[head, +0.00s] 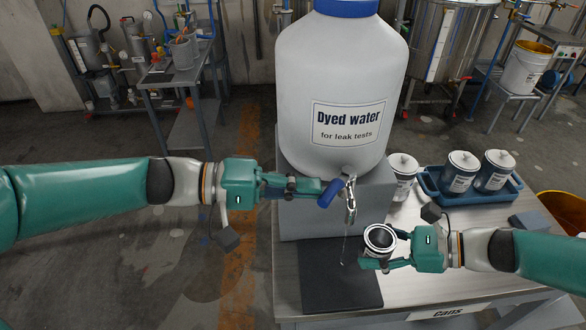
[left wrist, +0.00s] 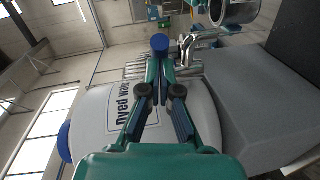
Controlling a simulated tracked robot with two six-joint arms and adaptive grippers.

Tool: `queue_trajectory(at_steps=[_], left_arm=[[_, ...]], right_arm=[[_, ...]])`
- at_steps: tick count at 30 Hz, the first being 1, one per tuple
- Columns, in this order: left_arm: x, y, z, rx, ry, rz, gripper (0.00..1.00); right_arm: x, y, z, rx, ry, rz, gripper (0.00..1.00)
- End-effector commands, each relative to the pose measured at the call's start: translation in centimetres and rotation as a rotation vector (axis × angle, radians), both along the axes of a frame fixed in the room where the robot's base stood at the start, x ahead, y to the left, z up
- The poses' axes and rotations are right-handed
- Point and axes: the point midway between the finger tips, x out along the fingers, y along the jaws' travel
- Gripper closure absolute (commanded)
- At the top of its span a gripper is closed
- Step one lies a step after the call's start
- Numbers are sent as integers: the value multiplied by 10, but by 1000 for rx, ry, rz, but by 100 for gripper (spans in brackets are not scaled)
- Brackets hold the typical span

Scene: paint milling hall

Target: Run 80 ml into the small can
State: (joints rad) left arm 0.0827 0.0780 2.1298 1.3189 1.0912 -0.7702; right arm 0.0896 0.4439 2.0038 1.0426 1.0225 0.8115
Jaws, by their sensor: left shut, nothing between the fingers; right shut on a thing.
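The large white container (head: 342,85), labelled "Dyed water", stands on a grey block. Its metal tap (head: 350,203) has a blue handle (head: 332,192). A thin pale line, apparently a trickle, hangs below the spout toward the dark mat (head: 340,285). My left gripper (head: 316,188) is shut and empty, its fingertips at the blue handle; contact is unclear. The left wrist view shows the handle (left wrist: 160,43) just past the fingertips (left wrist: 161,66). My right gripper (head: 378,262) is shut on the small open can (head: 380,240), upright, right of the trickle and above the table. Its inside looks dark; the level cannot be told.
A blue tray (head: 468,200) holds two lidded cans, with another lidded can (head: 402,176) beside it. The grey block (head: 300,215) stands behind the mat. A "cans" label (head: 448,311) is on the table's front edge. An orange bucket (head: 564,210) stands at far right.

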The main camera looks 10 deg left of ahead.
Motion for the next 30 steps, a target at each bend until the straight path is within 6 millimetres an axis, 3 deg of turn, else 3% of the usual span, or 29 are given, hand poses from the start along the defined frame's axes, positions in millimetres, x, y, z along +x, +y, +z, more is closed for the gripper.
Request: queue_trajectory(at_steps=[12, 30], left_arm=[[-13, -21, 0, 0, 1, -3, 100], [-15, -25, 0, 0, 0, -2, 100]], right_arm=[[0, 0, 0, 0, 0, 0, 75], [0, 0, 0, 0, 0, 0, 75]])
